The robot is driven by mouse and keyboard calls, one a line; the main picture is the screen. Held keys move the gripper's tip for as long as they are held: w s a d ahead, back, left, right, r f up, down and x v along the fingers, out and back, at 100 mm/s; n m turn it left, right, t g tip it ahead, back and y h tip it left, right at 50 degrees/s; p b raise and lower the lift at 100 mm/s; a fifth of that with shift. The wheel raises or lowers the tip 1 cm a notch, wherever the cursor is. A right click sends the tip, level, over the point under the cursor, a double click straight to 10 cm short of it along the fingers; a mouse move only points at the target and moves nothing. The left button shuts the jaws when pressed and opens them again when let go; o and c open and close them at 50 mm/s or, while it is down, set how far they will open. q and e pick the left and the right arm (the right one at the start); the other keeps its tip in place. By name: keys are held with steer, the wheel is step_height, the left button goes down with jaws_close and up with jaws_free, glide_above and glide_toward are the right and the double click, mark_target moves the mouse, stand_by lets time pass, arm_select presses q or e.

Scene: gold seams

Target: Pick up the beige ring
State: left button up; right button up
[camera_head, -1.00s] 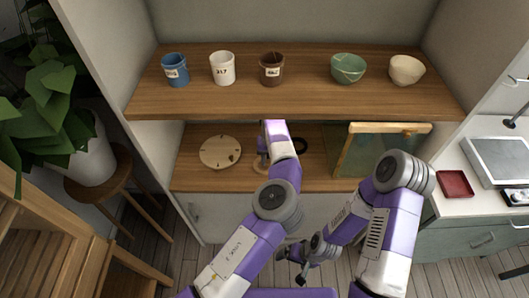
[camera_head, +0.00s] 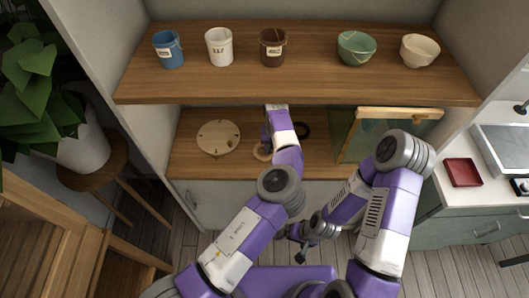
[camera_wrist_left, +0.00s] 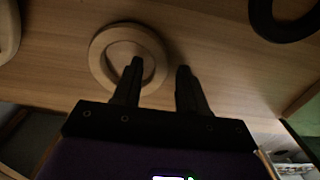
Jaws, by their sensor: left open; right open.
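The beige ring (camera_head: 259,153) lies flat on the lower shelf, partly hidden by my left arm in the head view. It shows whole apart from one finger in the left wrist view (camera_wrist_left: 98,55). My left gripper (camera_wrist_left: 160,70) is open and empty. One fingertip overlaps the ring's hole and the other appears just outside its right rim, so the rim's right side shows between them. I cannot tell the height of the fingertips above the shelf. My right gripper (camera_head: 300,252) is open and empty, low in front of the cabinet.
A black ring (camera_head: 304,130) lies right of the beige ring. A pale wooden disc with holes (camera_head: 218,138) lies to the left. A gold-edged framed panel (camera_head: 392,113) stands at the right. The upper shelf (camera_head: 300,88) with cups and bowls overhangs.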

arm_select(q)
jaws_close()
steer(key=shift+r, duration=0.2)
